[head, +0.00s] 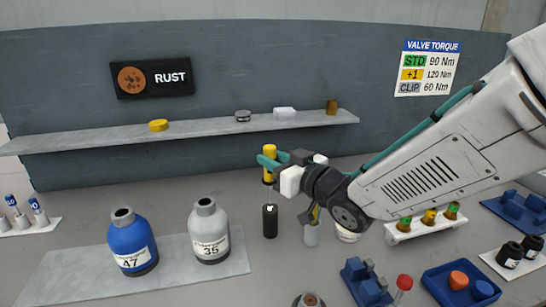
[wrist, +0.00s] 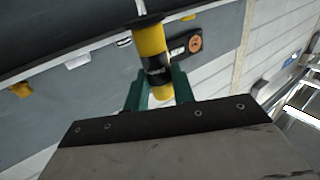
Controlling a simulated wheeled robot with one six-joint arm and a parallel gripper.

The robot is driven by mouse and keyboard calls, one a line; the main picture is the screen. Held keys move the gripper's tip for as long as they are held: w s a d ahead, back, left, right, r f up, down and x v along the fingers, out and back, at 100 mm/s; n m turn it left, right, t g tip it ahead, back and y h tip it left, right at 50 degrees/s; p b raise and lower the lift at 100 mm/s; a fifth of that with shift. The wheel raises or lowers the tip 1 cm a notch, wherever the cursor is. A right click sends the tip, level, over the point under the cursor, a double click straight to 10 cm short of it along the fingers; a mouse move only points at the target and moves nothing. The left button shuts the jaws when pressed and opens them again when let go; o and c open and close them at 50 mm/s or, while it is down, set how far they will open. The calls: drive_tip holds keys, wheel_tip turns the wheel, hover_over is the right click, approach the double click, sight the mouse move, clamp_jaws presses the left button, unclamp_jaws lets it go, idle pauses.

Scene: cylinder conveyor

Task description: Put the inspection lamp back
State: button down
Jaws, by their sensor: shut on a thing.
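The inspection lamp (head: 269,168) appears to be the yellow and black cylinder with a thin tip. My gripper (head: 271,160) is shut on it with teal fingers and holds it roughly upright above the bench. A black cylindrical holder (head: 270,222) with a white mark stands straight below it. The lamp's thin lower end reaches toward the holder's top; I cannot tell whether it touches or enters it. In the wrist view the lamp (wrist: 152,50) sits between the teal fingertips, its thin end pointing to the top of the picture.
A grey bottle 35 (head: 209,230) and a blue bottle 47 (head: 133,242) stand on a grey mat to the left. A grey cylinder (head: 312,234) with a yellow-black tool stands right of the holder. A shelf (head: 200,130) runs behind. Blue trays (head: 462,287) lie at front right.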

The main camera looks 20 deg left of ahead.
drive_tip(key=shift+f, duration=2)
drive_tip(key=c, duration=1.1)
unclamp_jaws()
drive_tip(key=shift+r, duration=0.1)
drive_tip(key=shift+r, duration=2.95)
